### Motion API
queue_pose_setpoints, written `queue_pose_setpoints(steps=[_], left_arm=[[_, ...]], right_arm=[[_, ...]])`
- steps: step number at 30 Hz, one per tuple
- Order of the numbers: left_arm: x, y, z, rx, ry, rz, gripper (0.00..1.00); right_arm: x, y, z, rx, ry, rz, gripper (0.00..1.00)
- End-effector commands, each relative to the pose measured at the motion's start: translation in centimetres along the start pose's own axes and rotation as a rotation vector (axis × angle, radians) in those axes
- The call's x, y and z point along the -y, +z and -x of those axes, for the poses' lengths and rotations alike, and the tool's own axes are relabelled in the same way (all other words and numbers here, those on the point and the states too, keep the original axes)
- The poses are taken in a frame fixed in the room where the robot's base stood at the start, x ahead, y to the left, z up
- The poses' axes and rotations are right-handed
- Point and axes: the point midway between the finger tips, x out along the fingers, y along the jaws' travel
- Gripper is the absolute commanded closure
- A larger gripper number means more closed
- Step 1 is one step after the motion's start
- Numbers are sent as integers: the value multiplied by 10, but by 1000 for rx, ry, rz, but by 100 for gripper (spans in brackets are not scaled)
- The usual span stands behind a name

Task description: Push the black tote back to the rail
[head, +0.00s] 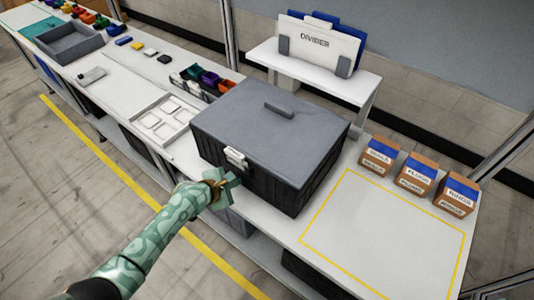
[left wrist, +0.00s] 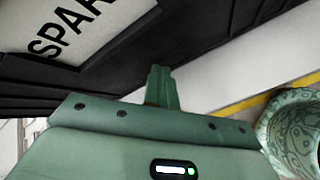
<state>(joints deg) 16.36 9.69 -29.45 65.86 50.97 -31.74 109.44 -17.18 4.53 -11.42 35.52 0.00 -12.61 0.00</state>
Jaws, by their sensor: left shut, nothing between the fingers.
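The black tote (head: 268,183) with a grey lid (head: 270,120) and a pale front latch (head: 236,158) stands upright on the white bench in the head view. My left gripper (head: 226,184) is shut and empty at the tote's front face, just below the latch; I cannot tell whether it touches. In the left wrist view the shut fingers (left wrist: 160,88) point at the dark tote wall (left wrist: 165,45), which bears a white label with partly cut-off lettering. A rail behind the tote cannot be made out. My right gripper is not in view.
A raised white shelf (head: 360,92) with a divider stands behind the tote. A white compartment tray (head: 160,118) and small colored bins (head: 208,78) are at its left. Three labelled boxes (head: 417,173) stand at the right, beside a clear yellow-outlined area (head: 385,235).

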Motion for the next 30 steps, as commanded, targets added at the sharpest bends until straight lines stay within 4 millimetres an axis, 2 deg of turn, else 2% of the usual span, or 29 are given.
queue_pose_setpoints(steps=[30], left_arm=[[-28, 27, -49, 2, 3, 1, 100]], right_arm=[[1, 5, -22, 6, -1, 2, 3]])
